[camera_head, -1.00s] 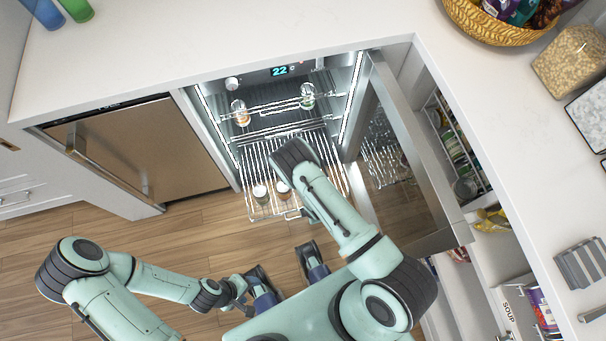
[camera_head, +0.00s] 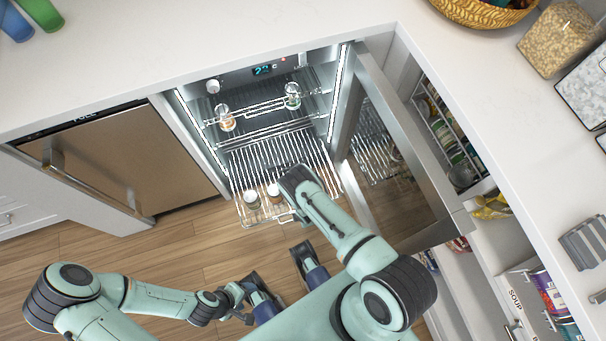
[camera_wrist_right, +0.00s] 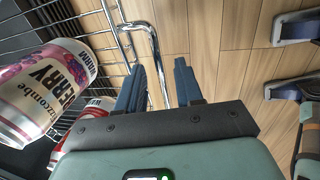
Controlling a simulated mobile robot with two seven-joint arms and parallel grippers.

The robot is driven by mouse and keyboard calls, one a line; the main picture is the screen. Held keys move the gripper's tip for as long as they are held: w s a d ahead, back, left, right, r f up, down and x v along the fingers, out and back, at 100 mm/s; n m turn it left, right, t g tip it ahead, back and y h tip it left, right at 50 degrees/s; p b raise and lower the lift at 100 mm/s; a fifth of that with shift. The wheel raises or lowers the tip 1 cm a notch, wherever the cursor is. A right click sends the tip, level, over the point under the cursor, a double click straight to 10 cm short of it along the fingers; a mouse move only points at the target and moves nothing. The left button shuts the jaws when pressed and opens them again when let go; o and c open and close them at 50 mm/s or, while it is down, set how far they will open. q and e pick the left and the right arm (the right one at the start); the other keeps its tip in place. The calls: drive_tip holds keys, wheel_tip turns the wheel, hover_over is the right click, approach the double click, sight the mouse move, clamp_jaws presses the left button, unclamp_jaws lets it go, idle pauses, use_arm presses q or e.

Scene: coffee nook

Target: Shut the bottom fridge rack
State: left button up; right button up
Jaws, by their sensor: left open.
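The bottom fridge rack (camera_head: 240,178) is a wire rack pulled out of the open fridge, with two cans near its front. In the right wrist view its bent wire front handle (camera_wrist_right: 152,45) passes by my right gripper (camera_wrist_right: 160,88). That gripper is open with two blue fingers; the handle runs close to the left finger, and I cannot tell if they touch. In the head view my right wrist hides the gripper, over the rack's front right. My left gripper (camera_head: 246,303) is open and empty, low above the floor, apart from the rack.
The fridge door (camera_head: 400,150) stands open on the right. An upper rack (camera_head: 260,110) holds two bottles. A closed steel appliance (camera_head: 125,165) is left. Wooden floor before the rack is clear.

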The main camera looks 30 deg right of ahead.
drive_tip(key=shift+c, duration=0.3)
clamp_jaws()
idle(1.1)
